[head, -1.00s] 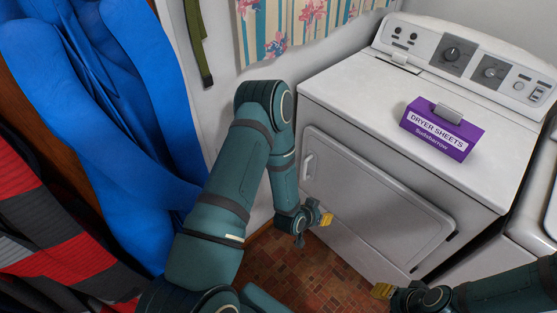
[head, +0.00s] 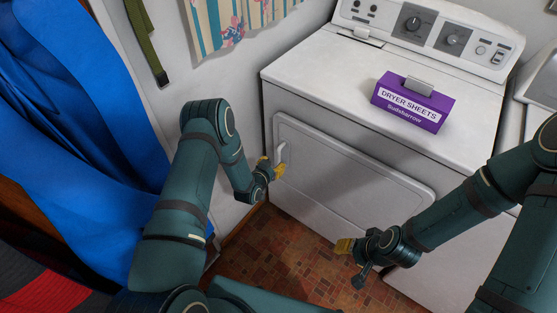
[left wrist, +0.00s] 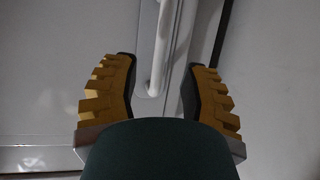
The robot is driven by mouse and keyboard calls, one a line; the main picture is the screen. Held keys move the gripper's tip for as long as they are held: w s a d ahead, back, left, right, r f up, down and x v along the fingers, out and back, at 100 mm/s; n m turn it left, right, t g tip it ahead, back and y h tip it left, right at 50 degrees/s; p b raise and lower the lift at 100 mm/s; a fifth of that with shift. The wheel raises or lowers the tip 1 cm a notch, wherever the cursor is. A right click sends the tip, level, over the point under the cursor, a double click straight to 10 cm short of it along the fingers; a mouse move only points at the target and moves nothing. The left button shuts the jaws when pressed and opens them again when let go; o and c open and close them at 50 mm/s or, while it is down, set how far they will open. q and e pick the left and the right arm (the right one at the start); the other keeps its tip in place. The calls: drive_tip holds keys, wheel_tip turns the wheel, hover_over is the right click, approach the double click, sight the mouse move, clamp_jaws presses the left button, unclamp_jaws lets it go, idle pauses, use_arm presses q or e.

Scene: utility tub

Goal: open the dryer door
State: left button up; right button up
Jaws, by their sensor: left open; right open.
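The white dryer (head: 300,80) stands against the back wall. Its door (head: 345,165) looks shut, with a white bar handle (head: 282,152) near the door's left edge. My left gripper (head: 272,169) is at the lower end of the handle. In the left wrist view the handle (left wrist: 160,60) runs between the two yellow-padded fingers, which are open and apart on either side of it. Whether either finger touches the bar cannot be told. My right gripper (head: 345,246) is open and empty, over the floor in front of the dryer's lower front.
A purple dryer sheets box (head: 412,102) sits on the dryer top. Blue cloth (head: 80,130) hangs at the left, and a green strap (head: 147,40) hangs on the wall. Another white appliance (head: 540,85) stands at the right. Tiled floor (head: 290,255) is clear before the dryer.

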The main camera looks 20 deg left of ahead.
sight(279, 158)
use_arm(q)
drive_tip(key=b+x, duration=0.1)
drive_tip(key=x, duration=0.5)
drive_tip(key=shift+s+a, duration=0.1)
clamp_jaws()
